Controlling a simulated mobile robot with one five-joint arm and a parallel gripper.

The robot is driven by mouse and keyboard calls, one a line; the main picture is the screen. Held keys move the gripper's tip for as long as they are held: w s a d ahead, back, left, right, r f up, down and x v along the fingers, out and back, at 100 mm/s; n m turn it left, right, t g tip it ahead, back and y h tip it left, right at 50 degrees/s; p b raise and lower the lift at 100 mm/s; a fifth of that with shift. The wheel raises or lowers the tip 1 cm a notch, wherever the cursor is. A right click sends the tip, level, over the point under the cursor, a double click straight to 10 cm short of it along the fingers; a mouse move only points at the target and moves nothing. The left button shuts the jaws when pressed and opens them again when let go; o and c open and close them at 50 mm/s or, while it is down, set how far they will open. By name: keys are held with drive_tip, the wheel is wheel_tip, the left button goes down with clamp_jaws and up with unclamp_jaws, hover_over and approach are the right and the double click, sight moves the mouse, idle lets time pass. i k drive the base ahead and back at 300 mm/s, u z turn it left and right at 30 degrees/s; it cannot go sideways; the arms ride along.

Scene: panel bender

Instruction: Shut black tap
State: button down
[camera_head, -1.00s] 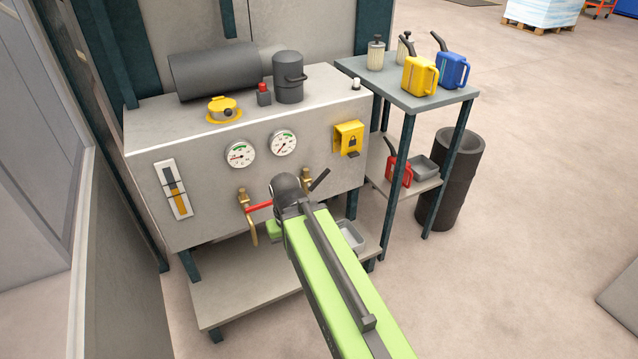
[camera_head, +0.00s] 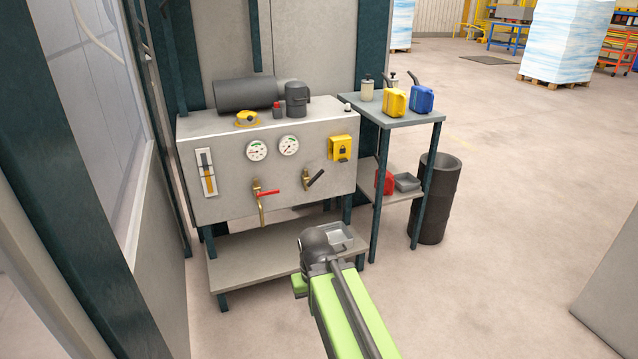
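The black tap (camera_head: 315,178) is on the lower right of the grey tank's front, a brass valve with a black lever. Its lever slants up to the right, neither level nor upright. To its left is a similar brass tap with a red lever (camera_head: 266,192), which lies nearly level, and a spout below. My green arm reaches in from the bottom, its dark rounded end in front of and below the black tap, with a visible gap between them. My gripper's fingers do not show; the arm's end hides whatever is beyond it.
The grey tank (camera_head: 225,150) carries two gauges and a yellow lock box (camera_head: 340,148). Below is a shelf (camera_head: 250,262) with a metal tray (camera_head: 342,238). A side table (camera_head: 405,115) with cans and a dark drum (camera_head: 435,200) stand right.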

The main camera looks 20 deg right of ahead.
sight(308, 182)
drive_tip(key=u, duration=0.75)
drive_tip(key=k, duration=0.1)
drive_tip(key=z, duration=2.3)
drive_tip(key=i, duration=1.85)
drive_tip(key=u, duration=0.8)
drive_tip(key=k, duration=0.15)
drive_tip(key=u, duration=2.55)
drive_tip(key=i, duration=0.9)
drive_tip(key=u, duration=0.25)
drive_tip(key=k, duration=0.3)
drive_tip(key=z, duration=0.1)
